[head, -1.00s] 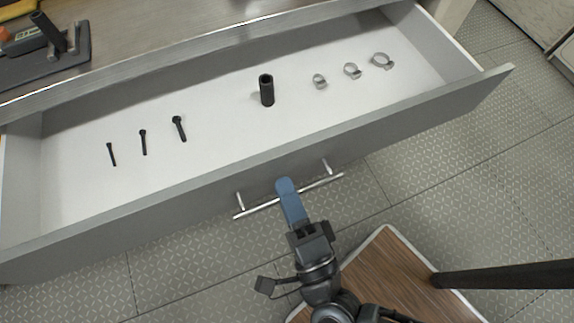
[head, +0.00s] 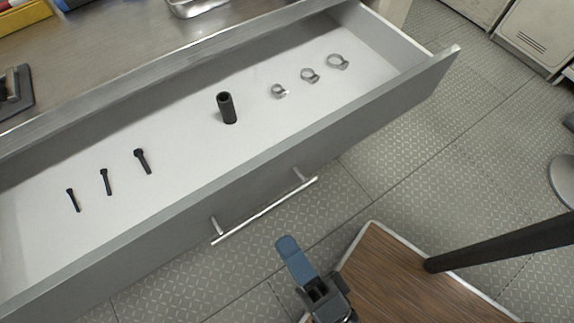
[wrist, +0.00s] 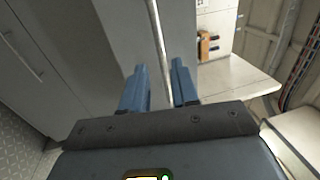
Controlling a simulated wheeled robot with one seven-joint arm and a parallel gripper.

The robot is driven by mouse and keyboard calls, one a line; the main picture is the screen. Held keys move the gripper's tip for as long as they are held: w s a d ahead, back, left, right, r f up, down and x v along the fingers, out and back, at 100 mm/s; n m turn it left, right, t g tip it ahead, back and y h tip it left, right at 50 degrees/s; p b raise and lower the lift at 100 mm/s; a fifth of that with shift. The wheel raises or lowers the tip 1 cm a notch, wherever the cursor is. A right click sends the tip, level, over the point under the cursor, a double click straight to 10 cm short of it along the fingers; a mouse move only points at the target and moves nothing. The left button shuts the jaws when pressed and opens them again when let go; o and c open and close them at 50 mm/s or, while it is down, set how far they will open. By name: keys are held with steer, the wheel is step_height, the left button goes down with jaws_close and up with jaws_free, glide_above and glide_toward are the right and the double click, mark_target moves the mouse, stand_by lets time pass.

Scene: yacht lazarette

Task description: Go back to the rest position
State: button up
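My gripper (head: 287,246) is in front of the open drawer (head: 330,133), near its bar handle (head: 265,211) and apart from it in the head view. In the wrist view, my gripper (wrist: 158,85) shows two blue fingers spread with a gap between them. The bar handle (wrist: 157,38) runs up beyond that gap. Nothing is held between the fingers.
The drawer holds several black bolts (head: 105,182), a black socket (head: 227,108) and metal hose clamps (head: 309,75). A worktop (head: 110,60) lies behind it. A wooden board with a dark post (head: 385,265) is at lower right. Patterned floor (head: 420,170) is open at right.

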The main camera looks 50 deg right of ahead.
stand_by(0.3)
steer(key=s+d+r+n+g+y+p, duration=0.1)
steer(key=d+r+n, duration=0.4)
steer(key=n, duration=0.5)
steer(key=s+d+r+n+g+y+p, duration=0.2)
steer(key=s+d+r+n+y, duration=0.3)
steer(key=r+n, duration=0.3)
steer(key=s+d+n+g, duration=0.1)
steer(key=n, duration=0.2)
steer(key=shift+s+n, duration=0.15)
steer(key=shift+n, duration=0.15)
steer(key=shift+r, duration=0.1)
